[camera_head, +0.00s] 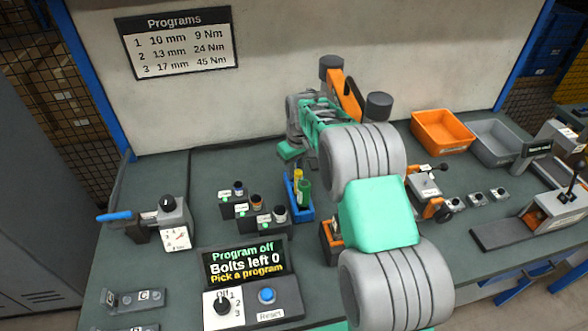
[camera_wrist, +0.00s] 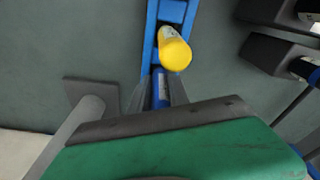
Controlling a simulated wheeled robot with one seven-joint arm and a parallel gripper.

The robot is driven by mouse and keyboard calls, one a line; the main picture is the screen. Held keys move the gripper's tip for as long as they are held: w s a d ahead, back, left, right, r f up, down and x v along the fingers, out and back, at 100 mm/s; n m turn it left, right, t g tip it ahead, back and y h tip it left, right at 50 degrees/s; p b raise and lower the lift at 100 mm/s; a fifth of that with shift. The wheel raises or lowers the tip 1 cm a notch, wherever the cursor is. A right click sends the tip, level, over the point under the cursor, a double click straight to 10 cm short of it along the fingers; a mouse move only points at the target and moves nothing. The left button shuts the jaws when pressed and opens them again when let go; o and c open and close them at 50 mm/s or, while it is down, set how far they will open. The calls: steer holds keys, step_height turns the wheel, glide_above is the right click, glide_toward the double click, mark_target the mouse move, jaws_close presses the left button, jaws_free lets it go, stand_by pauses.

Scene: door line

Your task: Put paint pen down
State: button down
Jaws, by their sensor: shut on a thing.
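My gripper (camera_wrist: 160,92) is shut on a slim blue pen-like thing (camera_wrist: 160,84), which I take as the paint pen. Only a short labelled part of it shows between the fingers; the rest is hidden. It is right beside a blue holder (camera_wrist: 149,30), but I cannot tell whether it rests inside. A yellow pen (camera_wrist: 174,50) stands in the holder close to the fingers. In the head view the blue holder (camera_head: 292,206) stands on the bench, with the yellow pen (camera_head: 298,175) and a green one (camera_head: 305,192) in it. My arm hides the fingertips there.
Small dark socket stands (camera_head: 236,210) are left of the holder. A control box with a screen (camera_head: 245,265) is in front. An orange bin (camera_head: 442,132) and a grey bin (camera_head: 497,143) stand at the back right. Bench left of the holder's back is clear.

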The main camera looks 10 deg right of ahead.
steer(key=shift+f, duration=0.1)
steer(key=shift+f, duration=0.15)
steer(key=c, duration=1.2)
jaws_free()
steer(key=shift+c, duration=0.2)
step_height(320, 180, up, 12)
steer(key=s+b, duration=0.1)
steer(key=shift+s+d+r, duration=0.2)
steer(key=shift+d, duration=0.1)
